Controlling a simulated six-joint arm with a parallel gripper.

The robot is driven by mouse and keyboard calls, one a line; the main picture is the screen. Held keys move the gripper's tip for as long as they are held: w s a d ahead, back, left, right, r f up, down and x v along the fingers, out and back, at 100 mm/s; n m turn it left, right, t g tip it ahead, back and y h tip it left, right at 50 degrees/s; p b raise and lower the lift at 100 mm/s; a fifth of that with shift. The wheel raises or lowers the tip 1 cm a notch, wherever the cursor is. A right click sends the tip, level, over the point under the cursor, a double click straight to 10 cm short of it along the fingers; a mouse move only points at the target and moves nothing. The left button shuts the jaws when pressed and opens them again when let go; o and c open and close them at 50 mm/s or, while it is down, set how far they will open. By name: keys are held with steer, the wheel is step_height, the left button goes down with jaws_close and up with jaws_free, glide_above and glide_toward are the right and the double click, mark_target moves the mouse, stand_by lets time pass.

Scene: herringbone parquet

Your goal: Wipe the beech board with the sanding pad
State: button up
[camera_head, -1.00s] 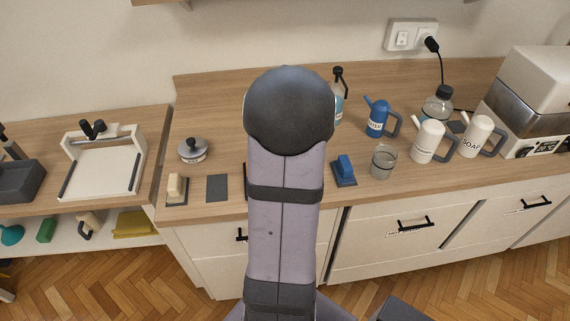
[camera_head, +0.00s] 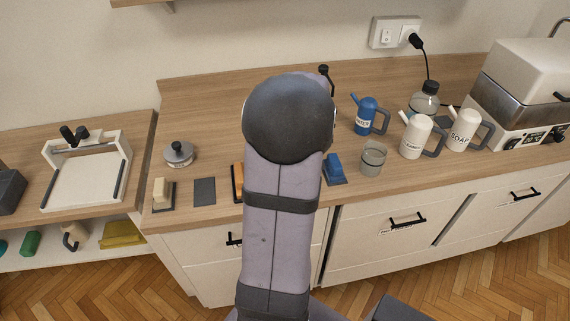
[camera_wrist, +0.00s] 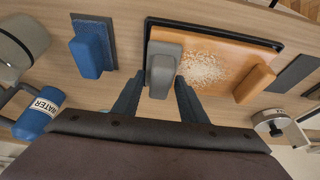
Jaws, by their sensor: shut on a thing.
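The beech board (camera_wrist: 225,62) lies on a dark base in the wrist view, with a patch of pale dust (camera_wrist: 203,68) near its middle. A block of the same orange-brown (camera_wrist: 255,84) stands at its right end. My gripper (camera_wrist: 158,98) is shut on a grey block, which I take for the sanding pad (camera_wrist: 163,70). The pad is at the board's left end, left of the dust; I cannot tell whether it touches the board. In the head view my arm hides the gripper, the pad and most of the board (camera_head: 238,183).
A blue brush-like block (camera_wrist: 90,48) on a dark mat stands left of the board. The blue WATER can (camera_wrist: 40,113) and a glass (camera_head: 373,158) are nearby. An empty dark mat (camera_head: 204,191) and a cream block (camera_head: 163,191) lie on the other side.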

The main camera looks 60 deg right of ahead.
steer(key=shift+s+d, duration=0.35)
steer(key=shift+s, duration=0.05)
steer(key=shift+w+a, duration=0.1)
steer(key=w+a+p, duration=0.1)
steer(key=w+a, duration=0.2)
steer(key=shift+w+a, duration=0.55)
steer(key=shift+p, duration=0.3)
steer(key=w+a+p, duration=0.2)
steer(key=w+a, duration=0.1)
steer(key=shift+w+a+r+p, duration=0.1)
steer(key=shift+w+a+p, duration=0.1)
steer(key=shift+p, duration=0.1)
steer(key=shift+w+a, duration=0.4)
steer(key=shift+a, duration=0.05)
steer(key=shift+f, duration=0.2)
steer(key=shift+s+d, duration=0.1)
steer(key=shift+d, duration=0.05)
